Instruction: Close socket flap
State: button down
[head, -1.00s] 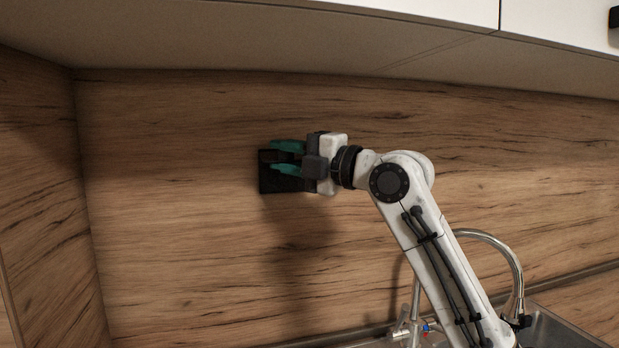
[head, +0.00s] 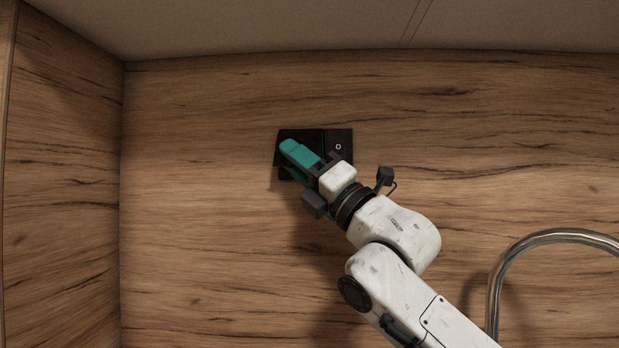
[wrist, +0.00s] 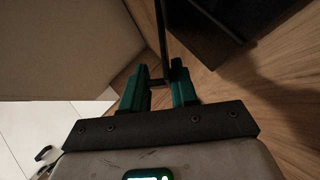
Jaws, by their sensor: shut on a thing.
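In the wrist view the flap (wrist: 162,40) shows as a thin dark panel, nearly edge-on, standing away from the black socket body (wrist: 212,28). My gripper (head: 288,160) reaches up from the lower right with its teal fingers at the flap. In the wrist view the fingers (wrist: 158,85) are on either side of the flap's edge, shut on it.
The underside of a cupboard (head: 250,25) runs above the socket. A side wall panel (head: 60,170) stands at the left. A curved metal tap (head: 555,237) is at the lower right. The wall around the socket is clear.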

jog(key=shift+w+f+n+g+y+b, duration=0.3)
jog(key=shift+n+g+y, duration=0.4)
jog(key=shift+n, duration=0.4)
jog(key=shift+w+f+n+g+y+b, duration=0.25)
jog(key=shift+n+g+y, duration=0.4)
jog(key=shift+n, duration=0.45)
jog(key=shift+w+g, duration=0.1)
jog(key=shift+g, duration=0.15)
jog(key=c, duration=1)
grip_release()
jog(key=shift+c, duration=0.2)
jog(key=s+d+f, duration=0.1)
jog(key=s+d, duration=0.1)
jog(key=d, duration=0.4)
jog(key=s+d+f, duration=0.1)
jog(key=s+d, duration=0.2)
jog(key=d, duration=0.4)
jog(key=shift+d, duration=0.15)
